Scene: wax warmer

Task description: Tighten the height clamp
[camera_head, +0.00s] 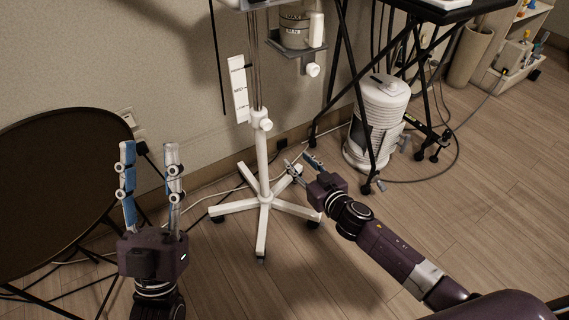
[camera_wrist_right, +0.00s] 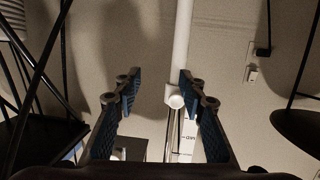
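The white height clamp knob (camera_head: 265,124) sits where the chrome pole meets the white lower tube (camera_head: 262,160) of the rolling stand. In the right wrist view the round knob (camera_wrist_right: 175,99) shows end-on, between the fingers but nearer the one at right, and beyond their tips. My right gripper (camera_head: 298,160) is open and empty, lower than the knob and to its right, apart from the stand. It also shows open in the right wrist view (camera_wrist_right: 158,85). My left gripper (camera_head: 149,147) is open and empty, pointing up, well left of the stand.
A shelf with a metal pot (camera_head: 295,28) and a second white knob (camera_head: 312,70) is higher on the stand. A marked height strip (camera_head: 239,88) is beside the pole. A dark round table (camera_head: 60,190) is at left; a white cylindrical unit (camera_head: 376,125) stands at right.

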